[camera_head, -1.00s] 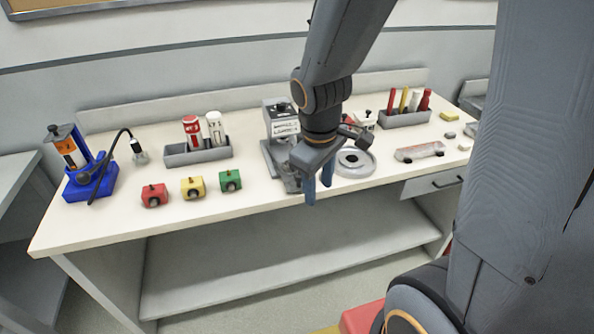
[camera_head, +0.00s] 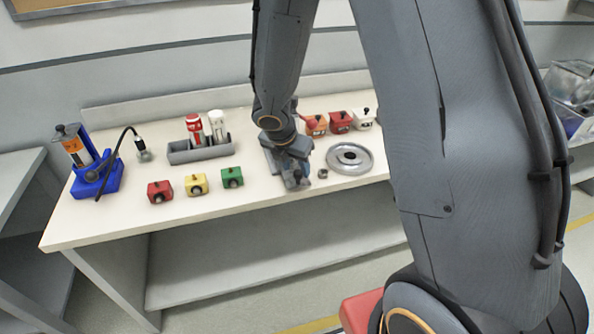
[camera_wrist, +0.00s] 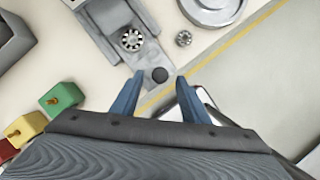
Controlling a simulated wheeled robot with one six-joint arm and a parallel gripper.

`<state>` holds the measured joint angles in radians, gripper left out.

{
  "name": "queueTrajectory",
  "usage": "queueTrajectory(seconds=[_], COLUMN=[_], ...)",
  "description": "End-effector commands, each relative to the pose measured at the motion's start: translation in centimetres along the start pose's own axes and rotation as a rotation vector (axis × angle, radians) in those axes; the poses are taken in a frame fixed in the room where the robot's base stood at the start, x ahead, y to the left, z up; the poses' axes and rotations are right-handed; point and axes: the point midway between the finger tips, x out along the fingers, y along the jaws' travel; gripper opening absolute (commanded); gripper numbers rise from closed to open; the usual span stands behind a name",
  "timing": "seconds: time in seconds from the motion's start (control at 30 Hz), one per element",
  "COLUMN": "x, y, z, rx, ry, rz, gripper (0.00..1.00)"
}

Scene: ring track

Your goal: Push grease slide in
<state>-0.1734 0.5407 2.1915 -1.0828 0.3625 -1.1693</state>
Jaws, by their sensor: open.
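The grease slide (camera_wrist: 148,57) is a grey strip reaching out from a grey device base (camera_wrist: 98,16) in the wrist view. A ringed, bearing-like part (camera_wrist: 131,40) sits on the slide, and a round black knob (camera_wrist: 160,74) is at its near end. My gripper (camera_wrist: 160,77) is open and empty, with its blue fingertips on either side of the knob as seen from above. I cannot tell whether they touch it. In the head view my wrist covers most of the device, and the fingers are mostly hidden.
A round metal dish (camera_head: 350,158) and a small nut-like part (camera_head: 323,174) lie right of the device. Red (camera_head: 160,191), yellow (camera_head: 196,184) and green (camera_head: 232,177) blocks stand left, with a blue stand (camera_head: 96,178) beyond. Several small boxes stand behind. My arm hides the right side.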

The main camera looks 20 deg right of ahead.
Motion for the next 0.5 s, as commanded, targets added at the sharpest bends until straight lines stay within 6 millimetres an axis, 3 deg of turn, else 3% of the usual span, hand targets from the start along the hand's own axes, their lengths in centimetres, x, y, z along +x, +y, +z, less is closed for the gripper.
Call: queueTrajectory(seconds=[0.2, 0.5], x=[2.3, 2.6], y=[0.0, 0.0], z=[0.0, 0.0], rx=[0.002, 0.003], ry=[0.000, 0.000], rz=[0.000, 0.001], gripper=[0.41, 0.41])
